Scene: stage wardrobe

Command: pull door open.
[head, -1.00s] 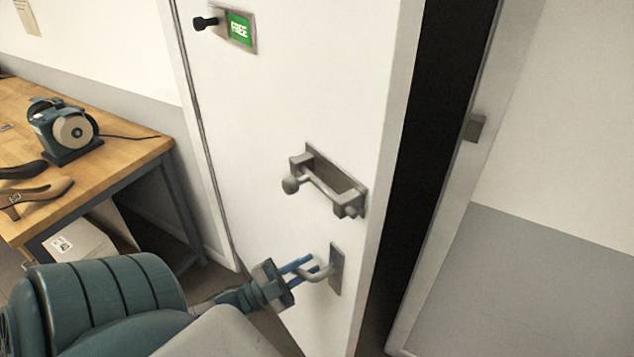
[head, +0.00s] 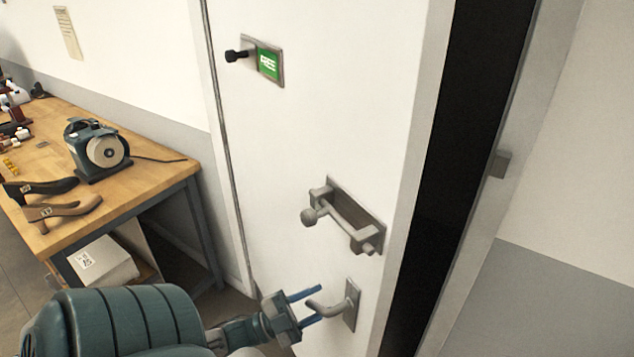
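A white door (head: 330,110) stands ajar, with a dark gap (head: 462,130) along its right edge. A grey lever handle (head: 349,306) on a small plate sits low on the door near that edge. My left gripper (head: 310,306) is at the handle's free end. Its two blue fingers are spread, one above and one below the lever's tip, with visible space around it. I cannot tell whether either finger touches it. My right gripper is not in view.
A metal latch with a knob (head: 345,218) sticks out above the handle. Higher up are a green sign (head: 268,64) and a black knob (head: 236,56). A wooden workbench (head: 150,172) with a grinder (head: 97,150) and shoes stands left. The door frame (head: 500,200) is right.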

